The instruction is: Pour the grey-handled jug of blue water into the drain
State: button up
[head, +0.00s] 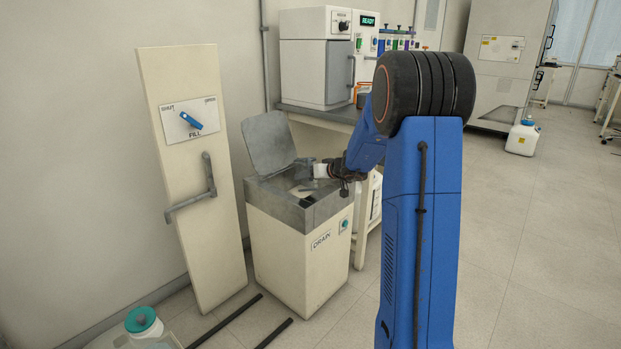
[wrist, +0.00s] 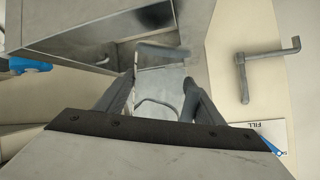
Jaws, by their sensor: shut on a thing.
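The drain (head: 300,220) is a cream cabinet with a grey metal top and its hinged lid (head: 268,143) raised. Its metal rim also shows at the upper left of the wrist view (wrist: 75,52). My gripper (head: 305,169) is over the open drain, reaching in from the right. In the wrist view its two dark fingers (wrist: 160,92) are shut on the jug's grey handle (wrist: 162,53). The jug's body is mostly hidden; only pale, clear-looking edges show between the fingers. I cannot make out blue water or how far the jug is tilted.
A cream fill panel (head: 205,235) with a blue knob and grey lever stands left of the drain. A bench with a white instrument (head: 316,58) stands behind. A teal-capped container (head: 145,325) and dark rails lie on the floor in front. Open floor lies to the right.

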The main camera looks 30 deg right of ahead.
jog(key=shift+t, duration=0.3)
jog(key=shift+s+t, duration=0.1)
jog(key=shift+t, duration=0.2)
jog(key=shift+s+n+t, duration=0.15)
jog(key=shift+n+t, duration=0.25)
jog(key=shift+t, duration=0.3)
jog(key=shift+r, duration=0.1)
